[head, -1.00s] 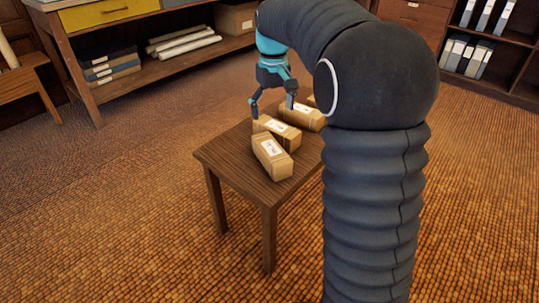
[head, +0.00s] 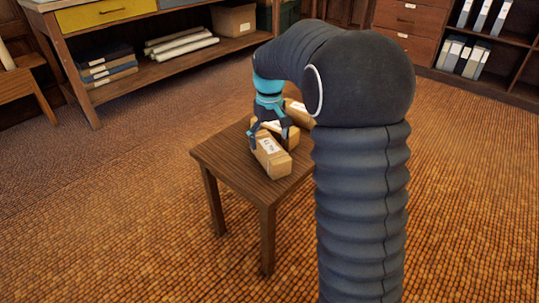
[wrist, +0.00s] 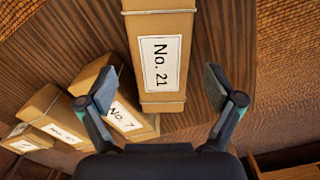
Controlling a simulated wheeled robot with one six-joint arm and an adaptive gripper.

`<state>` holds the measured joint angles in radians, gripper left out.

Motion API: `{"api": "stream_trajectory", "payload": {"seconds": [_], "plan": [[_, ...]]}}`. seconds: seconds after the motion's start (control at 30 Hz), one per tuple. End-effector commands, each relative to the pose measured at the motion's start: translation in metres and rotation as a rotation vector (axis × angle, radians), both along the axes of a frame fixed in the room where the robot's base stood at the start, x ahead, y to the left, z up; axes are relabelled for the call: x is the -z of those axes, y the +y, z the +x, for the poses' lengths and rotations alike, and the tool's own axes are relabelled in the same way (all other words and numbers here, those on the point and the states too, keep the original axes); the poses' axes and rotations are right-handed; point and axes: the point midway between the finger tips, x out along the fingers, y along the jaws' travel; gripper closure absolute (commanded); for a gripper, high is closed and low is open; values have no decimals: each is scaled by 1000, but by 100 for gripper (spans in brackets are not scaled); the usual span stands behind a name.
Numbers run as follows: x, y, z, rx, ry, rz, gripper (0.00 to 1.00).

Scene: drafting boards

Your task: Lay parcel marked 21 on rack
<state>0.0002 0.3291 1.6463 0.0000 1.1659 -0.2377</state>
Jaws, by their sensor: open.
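A brown cardboard parcel with a white label reading "No. 21" (wrist: 161,60) lies on the small wooden table. It appears to be the nearest parcel in the head view (head: 272,160). My gripper (wrist: 160,88) is open and empty. Its fingers show on either side of the parcel's near end, with gaps to both sides. In the head view my gripper (head: 268,134) is low over the parcels, pointing down. Whether the fingertips are level with the parcel cannot be told. I cannot tell which furniture is the rack.
A parcel marked No. 7 (wrist: 120,112) lies close to the left finger, with more parcels beyond it. The small table (head: 232,165) has bare wood at its near left. A workbench (head: 165,68) with rolls and boxes stands behind; shelves (head: 490,62) stand at back right.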

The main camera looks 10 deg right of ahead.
Motion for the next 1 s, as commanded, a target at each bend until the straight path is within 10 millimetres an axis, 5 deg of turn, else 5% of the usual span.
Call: {"api": "stream_trajectory", "payload": {"seconds": [0.2, 0.47, 0.8, 1.0], "plan": [[31, 1, -1, 0, 2, 1, 8], [33, 1, -1, 0, 1, 0, 11], [32, 1, -1, 0, -1, 0, 96], [31, 1, 0, 0, -1, 0, 100]]}}
